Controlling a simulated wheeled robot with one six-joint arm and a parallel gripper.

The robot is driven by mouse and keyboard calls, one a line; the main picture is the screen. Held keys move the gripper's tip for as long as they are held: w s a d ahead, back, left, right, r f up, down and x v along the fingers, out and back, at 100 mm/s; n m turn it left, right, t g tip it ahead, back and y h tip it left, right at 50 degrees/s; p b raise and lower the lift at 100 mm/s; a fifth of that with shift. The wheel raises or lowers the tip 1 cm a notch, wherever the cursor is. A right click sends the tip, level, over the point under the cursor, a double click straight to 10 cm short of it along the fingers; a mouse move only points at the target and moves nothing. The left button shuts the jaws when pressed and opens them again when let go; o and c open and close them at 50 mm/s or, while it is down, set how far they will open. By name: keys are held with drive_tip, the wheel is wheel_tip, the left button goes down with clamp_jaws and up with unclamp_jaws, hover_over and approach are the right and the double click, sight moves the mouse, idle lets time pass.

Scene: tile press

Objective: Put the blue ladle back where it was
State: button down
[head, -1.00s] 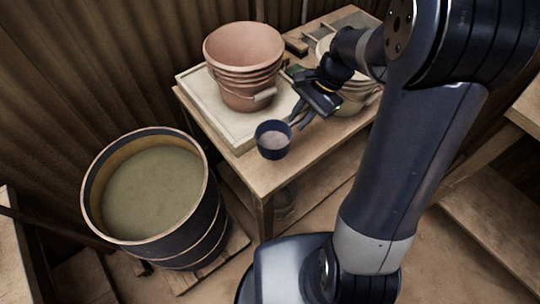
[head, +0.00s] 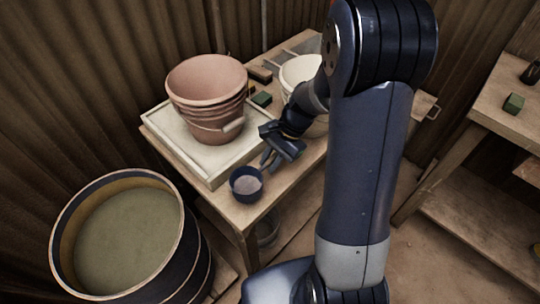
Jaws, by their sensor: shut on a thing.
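The blue ladle (head: 246,186) is a dark blue cup with something pale pinkish-grey inside. It is upright, over or on the front end of the wooden table, just right of the tray's near corner. My gripper (head: 268,161) is at its far right side, with dark fingers reaching down to it, shut on the ladle. The handle is mostly hidden by the fingers. I cannot tell whether the cup touches the table top.
A pale tray (head: 172,149) holds a stack of terracotta buckets (head: 207,92). A large tub (head: 63,226) of greenish liquid stands front left. A white bowl (head: 296,72) and a green block (head: 262,99) lie farther back. Another bench (head: 481,112) is at right.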

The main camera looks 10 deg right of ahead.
drive_tip(key=shift+f, duration=0.95)
drive_tip(key=shift+f, duration=0.1)
drive_tip(key=c, duration=1.3)
unclamp_jaws()
drive_tip(key=shift+r, duration=0.2)
drive_tip(key=p+v, duration=0.1)
drive_tip(key=v, duration=1.1)
drive_tip(key=shift+f, duration=0.1)
